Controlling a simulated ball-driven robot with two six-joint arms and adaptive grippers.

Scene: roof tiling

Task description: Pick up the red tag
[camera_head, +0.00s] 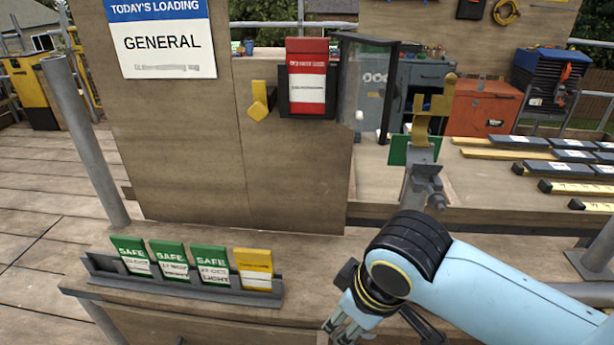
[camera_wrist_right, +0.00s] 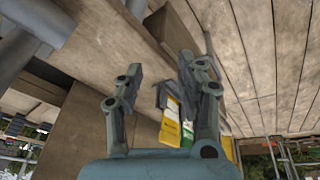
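The red tag (camera_head: 306,72), with a white lower label, stands in a dark holder (camera_head: 284,88) on the wooden board. A clear hinged cover (camera_head: 362,85) stands swung open to the right of it. My right gripper (camera_head: 342,330) is low at the bottom centre, well below the tag and apart from it. In the right wrist view my right gripper (camera_wrist_right: 160,72) has its fingers spread with nothing between them. The red tag does not show in that view. My left gripper is not in view.
A grey rack (camera_head: 190,290) at lower left holds several green tags (camera_head: 172,260) and a yellow tag (camera_head: 254,268). A sign (camera_head: 161,40) is at upper left. The board's lower middle is clear.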

